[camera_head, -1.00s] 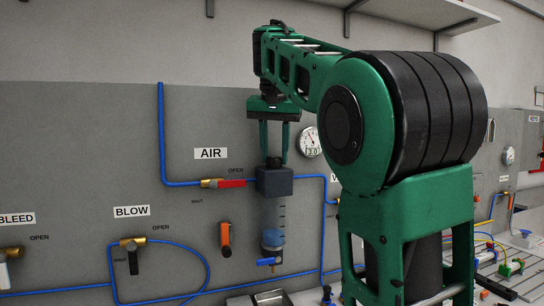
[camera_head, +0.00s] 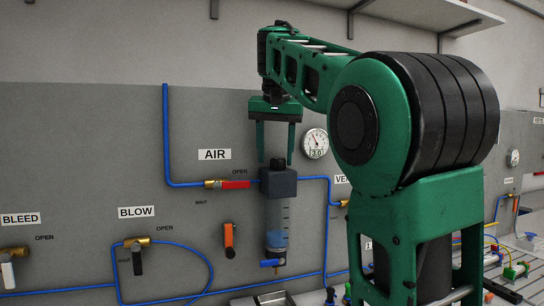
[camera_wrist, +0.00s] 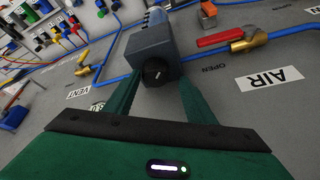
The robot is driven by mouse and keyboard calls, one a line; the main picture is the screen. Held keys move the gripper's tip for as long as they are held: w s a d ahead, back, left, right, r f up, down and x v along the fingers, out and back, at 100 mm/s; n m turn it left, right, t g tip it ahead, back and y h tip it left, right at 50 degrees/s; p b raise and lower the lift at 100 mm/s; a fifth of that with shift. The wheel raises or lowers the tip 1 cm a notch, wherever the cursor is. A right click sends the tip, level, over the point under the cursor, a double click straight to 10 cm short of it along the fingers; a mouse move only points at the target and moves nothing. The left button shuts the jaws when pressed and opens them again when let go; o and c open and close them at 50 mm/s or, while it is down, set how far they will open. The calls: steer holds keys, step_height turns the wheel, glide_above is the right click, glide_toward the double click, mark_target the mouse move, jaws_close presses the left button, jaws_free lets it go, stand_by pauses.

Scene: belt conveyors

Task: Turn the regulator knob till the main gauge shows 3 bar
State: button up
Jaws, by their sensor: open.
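The regulator is a dark grey block (camera_head: 278,183) with a clear bowl below it, on the grey panel. Its black knob (camera_head: 277,163) stands on top and shows round, with a pale mark, in the wrist view (camera_wrist: 155,72). My gripper (camera_head: 275,160) points down from above with its green fingers spread. The fingertips are on either side of the knob, with visible gaps. The main gauge (camera_head: 315,143) is a round white dial right of the gripper. Its small label seems to read 3.0, but the needle is too small to read exactly.
A red-handled AIR valve (camera_head: 235,184) joins the regulator's left by blue tube. An orange lever (camera_head: 229,236) is below it. BLOW (camera_head: 137,256) and BLEED (camera_head: 7,268) valves are farther left. The VENT label (camera_head: 343,180) is partly hidden by my arm.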

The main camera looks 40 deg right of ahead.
steer(key=shift+d, duration=0.1)
steer(key=shift+v, duration=0.9)
steer(key=w+v, duration=0.1)
steer(key=v, duration=0.8)
steer(key=shift+s+r, duration=0.1)
steer(key=shift+r, duration=0.1)
stand_by(0.3)
